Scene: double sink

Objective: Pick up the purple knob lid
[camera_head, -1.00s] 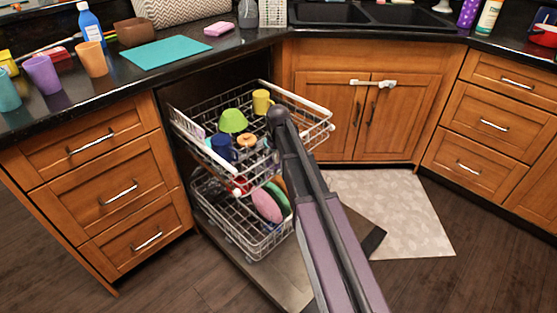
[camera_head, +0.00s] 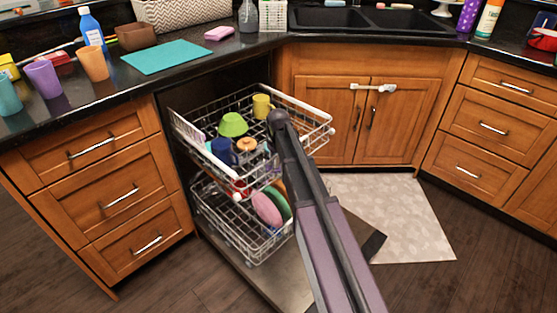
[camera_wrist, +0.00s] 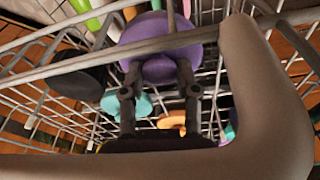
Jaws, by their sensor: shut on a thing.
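The purple knob lid (camera_wrist: 165,58) is at the top middle of the wrist view, with a dishwasher rack bar crossing in front of it. My gripper (camera_wrist: 158,76) has its two dark fingers at the lid's near side, shut on it. The exact contact on the knob is hidden. In the head view my arm covers the gripper, and I cannot make out the lid clearly there.
The upper dishwasher rack (camera_head: 318,108) holds a green bowl (camera_head: 233,124), a yellow mug (camera_head: 262,105) and a dark blue mug (camera_head: 223,151). The lower rack (camera_head: 225,220) holds a pink plate (camera_head: 266,208). Rack wires closely surround my gripper.

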